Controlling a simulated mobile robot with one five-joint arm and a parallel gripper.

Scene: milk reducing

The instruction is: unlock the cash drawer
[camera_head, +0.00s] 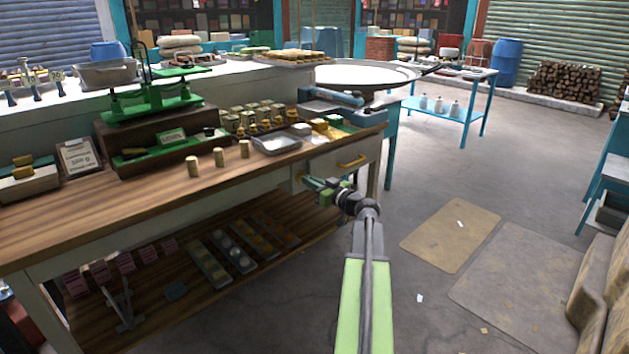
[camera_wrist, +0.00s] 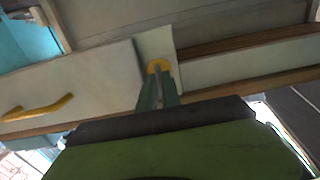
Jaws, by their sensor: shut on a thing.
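The cash drawer (camera_head: 330,168) is a pale panel with a yellow handle (camera_head: 352,161) at the right end of the wooden counter. It looks shut. In the wrist view the drawer front (camera_wrist: 95,75) is at left with its yellow handle (camera_wrist: 38,107). Just beside the drawer is a pale plate (camera_wrist: 152,42) with a small yellow piece (camera_wrist: 158,66), perhaps the lock's key or knob. My gripper (camera_head: 308,182) is at the counter front, left of the handle. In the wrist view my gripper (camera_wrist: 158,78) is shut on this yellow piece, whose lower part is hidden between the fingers.
The counter (camera_head: 60,222) carries a green scale (camera_head: 155,97), a metal tray (camera_head: 277,144) and several small tins. A lower shelf (camera_head: 200,300) holds trays and boxes. The floor right of my arm is mostly clear, with flat brown mats (camera_head: 450,235). Sacks (camera_head: 597,285) stand at far right.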

